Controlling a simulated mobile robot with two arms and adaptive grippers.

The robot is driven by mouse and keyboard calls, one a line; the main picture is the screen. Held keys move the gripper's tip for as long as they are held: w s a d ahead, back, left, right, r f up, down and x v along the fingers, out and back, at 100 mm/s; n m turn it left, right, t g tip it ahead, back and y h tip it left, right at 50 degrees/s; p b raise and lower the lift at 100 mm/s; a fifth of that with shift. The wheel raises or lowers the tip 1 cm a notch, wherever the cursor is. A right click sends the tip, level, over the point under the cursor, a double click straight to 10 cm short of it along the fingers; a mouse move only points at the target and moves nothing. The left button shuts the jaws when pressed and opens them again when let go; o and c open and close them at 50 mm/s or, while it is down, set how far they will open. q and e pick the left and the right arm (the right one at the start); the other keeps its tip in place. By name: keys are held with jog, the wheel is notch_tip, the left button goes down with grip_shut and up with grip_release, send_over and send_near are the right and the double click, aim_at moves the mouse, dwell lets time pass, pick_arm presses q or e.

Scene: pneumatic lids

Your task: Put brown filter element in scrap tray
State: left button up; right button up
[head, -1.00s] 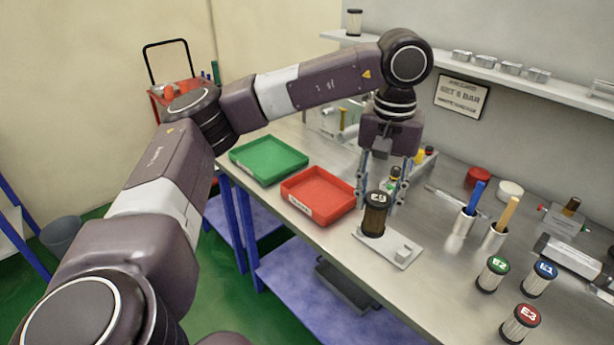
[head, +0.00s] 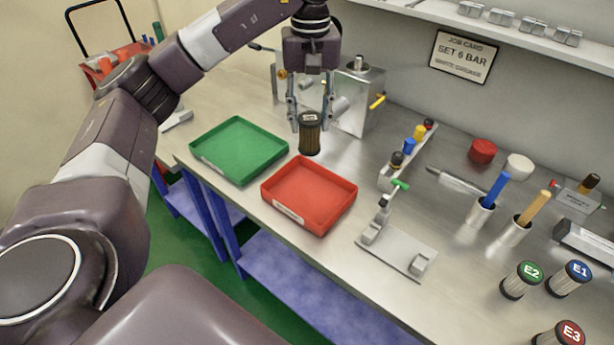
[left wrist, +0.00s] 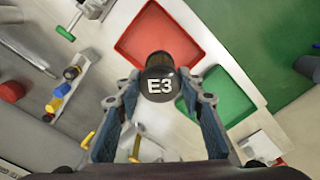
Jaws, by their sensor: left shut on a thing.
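My left gripper (head: 310,118) is shut on the brown filter element (head: 310,138), which hangs upright with its dark cap up. In the left wrist view, the cap (left wrist: 158,80) is marked E3 and sits between the fingers (left wrist: 157,98). In the head view the element appears just behind the red tray (head: 275,207), beside the green tray (head: 208,164). In the wrist view it overlaps a corner of the red tray (left wrist: 136,52). Both trays look empty. The red tray has a white label that I cannot read. My right gripper is out of view.
A grey stand (head: 398,252) with a small valve is right of the red tray. Filters marked E2 (head: 518,284), E1 (head: 566,281) and E3 (head: 556,340) stand at the front right. A metal box (head: 362,100) is behind my gripper.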

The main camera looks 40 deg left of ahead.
aim_at(309, 140)
pick_arm(q)
notch_tip(309, 140, down, 6)
jog(key=shift+a, duration=0.1)
notch_tip(309, 140, down, 10)
jog(key=shift+f+p, duration=0.1)
jog(key=shift+p, duration=1)
jog(key=shift+w, duration=0.1)
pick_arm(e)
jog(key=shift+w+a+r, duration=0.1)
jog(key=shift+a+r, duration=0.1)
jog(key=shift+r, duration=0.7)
pick_arm(q)
jog(key=shift+f, duration=0.2)
jog(key=o, duration=1.2)
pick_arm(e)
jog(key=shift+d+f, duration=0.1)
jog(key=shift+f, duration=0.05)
pick_arm(q)
jog(key=shift+r, duration=0.15)
